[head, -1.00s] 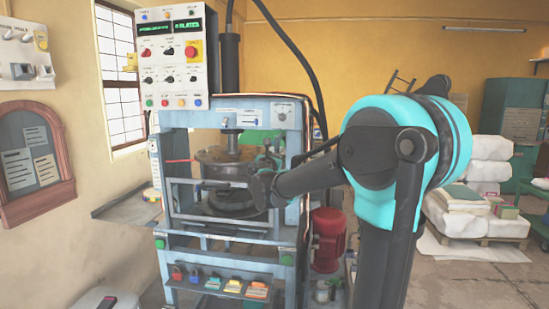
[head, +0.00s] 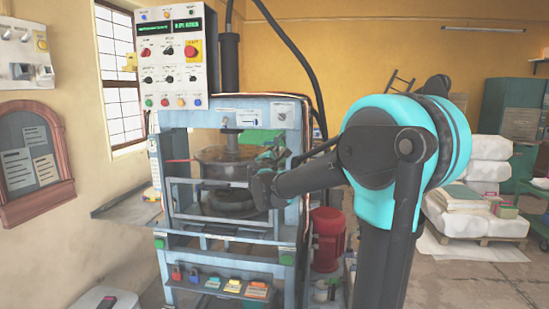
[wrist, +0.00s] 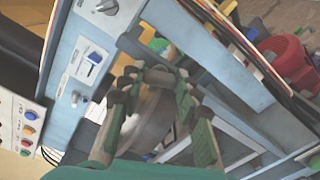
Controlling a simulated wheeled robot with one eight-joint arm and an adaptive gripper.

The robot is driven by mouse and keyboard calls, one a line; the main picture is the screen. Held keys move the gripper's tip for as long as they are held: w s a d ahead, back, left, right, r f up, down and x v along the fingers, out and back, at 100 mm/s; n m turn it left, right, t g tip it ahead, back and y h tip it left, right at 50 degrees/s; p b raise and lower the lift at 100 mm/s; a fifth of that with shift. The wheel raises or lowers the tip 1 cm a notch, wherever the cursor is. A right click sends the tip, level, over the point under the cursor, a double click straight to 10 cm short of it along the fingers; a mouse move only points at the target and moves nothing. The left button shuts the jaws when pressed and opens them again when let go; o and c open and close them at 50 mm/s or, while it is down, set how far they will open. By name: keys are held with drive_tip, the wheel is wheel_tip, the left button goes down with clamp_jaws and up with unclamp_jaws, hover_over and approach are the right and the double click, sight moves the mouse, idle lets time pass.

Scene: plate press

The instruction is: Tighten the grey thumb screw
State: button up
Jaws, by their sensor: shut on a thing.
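My gripper (head: 272,154) is inside the right part of the blue press frame (head: 298,190), just under the header beam. In the wrist view, its green-padded dark fingers (wrist: 157,78) come together on something small and grey near the right post. It looks like the grey thumb screw, but the fingers hide most of it and its seating cannot be seen.
A header dial (head: 281,115) and a small knob (wrist: 75,97) are close by. Grey rails (head: 225,182) cross the press front. The control box (head: 172,60) is above left; a red motor (head: 328,240) stands right. Padlocks and tags sit on the lower shelf.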

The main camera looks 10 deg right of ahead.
drive_tip(key=m, duration=2.2)
drive_tip(key=shift+a+f+m, duration=0.1)
drive_tip(key=shift+f+m, duration=0.15)
drive_tip(key=shift+m, duration=0.15)
drive_tip(key=o, duration=1.1)
drive_tip(key=v, duration=1.2)
drive_tip(key=shift+r, duration=0.1)
